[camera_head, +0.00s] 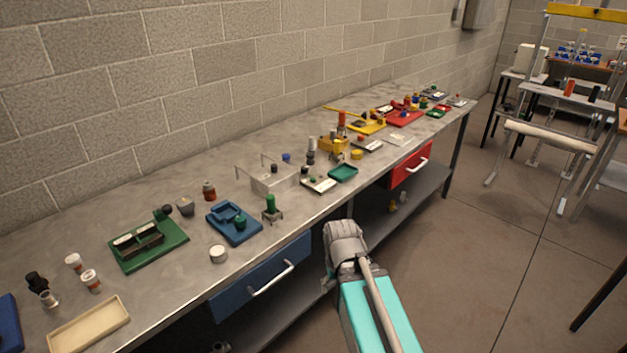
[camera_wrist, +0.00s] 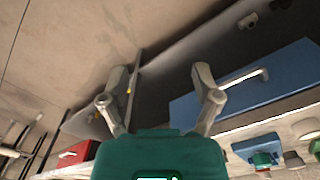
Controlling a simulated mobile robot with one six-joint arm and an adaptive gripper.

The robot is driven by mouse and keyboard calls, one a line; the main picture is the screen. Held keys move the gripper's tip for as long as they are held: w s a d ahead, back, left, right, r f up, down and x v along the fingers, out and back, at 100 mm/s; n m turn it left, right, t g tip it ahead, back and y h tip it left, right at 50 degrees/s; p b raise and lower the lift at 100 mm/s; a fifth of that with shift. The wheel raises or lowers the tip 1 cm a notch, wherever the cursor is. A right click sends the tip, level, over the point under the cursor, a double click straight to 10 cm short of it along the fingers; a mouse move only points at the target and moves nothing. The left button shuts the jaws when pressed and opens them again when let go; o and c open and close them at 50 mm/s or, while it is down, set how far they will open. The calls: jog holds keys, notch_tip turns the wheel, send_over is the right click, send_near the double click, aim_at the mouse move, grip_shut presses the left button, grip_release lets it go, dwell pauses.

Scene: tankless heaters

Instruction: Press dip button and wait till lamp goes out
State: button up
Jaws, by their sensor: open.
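No part is clearly marked as the dip button or its lamp, and I see no lit lamp. Small parts that could be buttons sit on a grey box (camera_head: 272,178) and a small white-topped box (camera_head: 319,185) in the middle of the bench, but they are too small to tell. My gripper (camera_wrist: 162,78) shows in the wrist view with its two fingers spread and nothing between them. It is off the front of the bench, apart from everything on top. In the head view my arm is in front of the bench and the fingers cannot be made out.
The long grey bench (camera_head: 170,293) runs along a block wall. It carries a green tray (camera_head: 175,250), a blue tray (camera_head: 250,232), a cream tray (camera_head: 90,325) and several small parts. A blue drawer (camera_head: 245,290) and red drawer (camera_head: 398,178) are under it. Open floor lies right.

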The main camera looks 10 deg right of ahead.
grip_shut()
dwell(1.4)
